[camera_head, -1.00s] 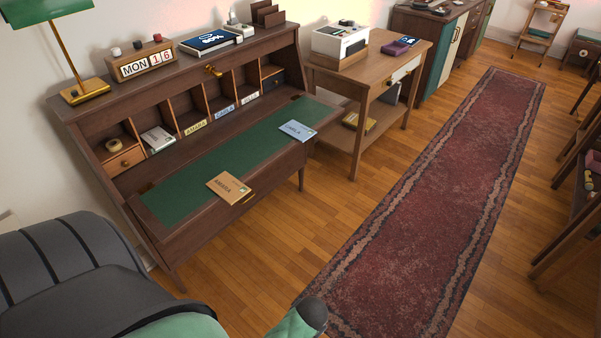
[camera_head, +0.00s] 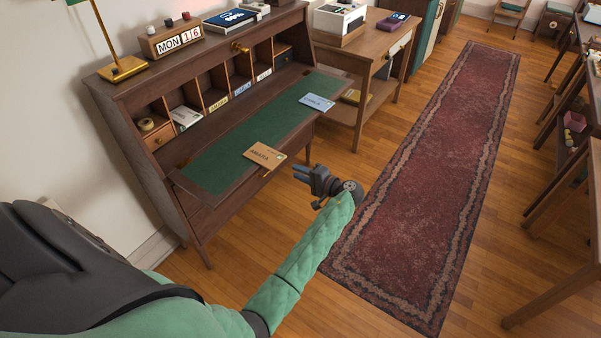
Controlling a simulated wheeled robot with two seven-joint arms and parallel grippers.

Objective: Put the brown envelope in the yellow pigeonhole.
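The brown envelope (camera_head: 264,155), marked AMARA, lies on the front edge of the desk's green writing surface and overhangs it slightly. The yellow label (camera_head: 218,102) sits at the foot of one pigeonhole (camera_head: 213,84) in the desk's back row; that pigeonhole looks empty. My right gripper is out of view.
A blue envelope (camera_head: 317,102) lies at the writing surface's right end. Other pigeonholes have a blue label (camera_head: 243,88) and a pale label (camera_head: 264,75). A side table (camera_head: 360,62) stands to the right. Floor and a red rug (camera_head: 430,180) are clear.

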